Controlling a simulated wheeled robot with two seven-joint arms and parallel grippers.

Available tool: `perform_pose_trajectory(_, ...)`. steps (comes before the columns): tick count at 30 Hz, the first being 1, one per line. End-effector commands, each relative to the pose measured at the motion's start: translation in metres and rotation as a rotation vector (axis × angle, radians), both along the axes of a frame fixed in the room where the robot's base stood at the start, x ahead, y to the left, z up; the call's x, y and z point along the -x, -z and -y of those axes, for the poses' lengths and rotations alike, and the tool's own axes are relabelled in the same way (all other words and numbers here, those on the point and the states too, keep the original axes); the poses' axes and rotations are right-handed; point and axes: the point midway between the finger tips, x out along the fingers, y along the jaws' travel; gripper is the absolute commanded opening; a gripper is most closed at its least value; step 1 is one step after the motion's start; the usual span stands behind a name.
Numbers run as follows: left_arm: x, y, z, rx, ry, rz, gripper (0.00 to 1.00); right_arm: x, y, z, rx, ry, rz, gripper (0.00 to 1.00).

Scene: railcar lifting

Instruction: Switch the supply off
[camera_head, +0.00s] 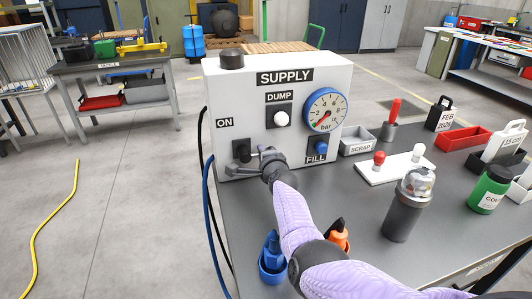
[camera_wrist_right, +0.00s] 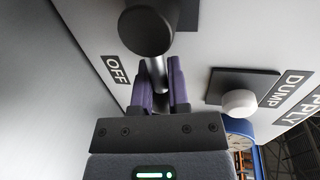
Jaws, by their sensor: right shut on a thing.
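The white supply box (camera_head: 285,80) stands on the grey bench in the head view, with SUPPLY, DUMP and FILL labels. An ON label (camera_head: 224,122) is on its left face, above the dark supply switch (camera_head: 241,150). My right gripper (camera_head: 262,157) is at that switch. In the right wrist view, my right gripper's purple fingers (camera_wrist_right: 161,88) are shut on the metal shaft of the switch lever (camera_wrist_right: 157,72), beside its black round end (camera_wrist_right: 147,30). An OFF label (camera_wrist_right: 116,69) lies to the left of the fingers. My left gripper is not in view.
The white DUMP knob (camera_head: 281,118), pressure gauge (camera_head: 325,109) and blue FILL knob (camera_head: 319,147) are close by on the box. A clear-topped cylinder (camera_head: 408,203), a SCRAP bin (camera_head: 358,141) and a green bottle (camera_head: 489,190) stand to the right. Blue and black hoses run down left.

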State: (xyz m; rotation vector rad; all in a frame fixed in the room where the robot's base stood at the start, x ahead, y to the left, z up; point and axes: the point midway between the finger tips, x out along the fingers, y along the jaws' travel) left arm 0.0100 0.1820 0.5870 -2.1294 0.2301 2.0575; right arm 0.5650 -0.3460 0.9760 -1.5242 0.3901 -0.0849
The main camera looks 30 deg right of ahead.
Motion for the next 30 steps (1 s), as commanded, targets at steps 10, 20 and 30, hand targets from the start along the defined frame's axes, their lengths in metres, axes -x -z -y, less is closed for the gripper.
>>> perform_pose_trajectory(10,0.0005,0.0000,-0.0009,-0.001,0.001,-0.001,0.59,0.0011,-0.0011,0.0041,-0.010,0.016,0.012,0.00)
perform_pose_trajectory(20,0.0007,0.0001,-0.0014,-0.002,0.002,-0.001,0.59,0.0013,0.0000,0.0038,-0.009,0.014,0.009,0.52)
perform_pose_trajectory(30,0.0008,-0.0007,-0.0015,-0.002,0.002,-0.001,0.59,0.0007,0.0009,0.0000,-0.011,0.005,0.005,0.53)
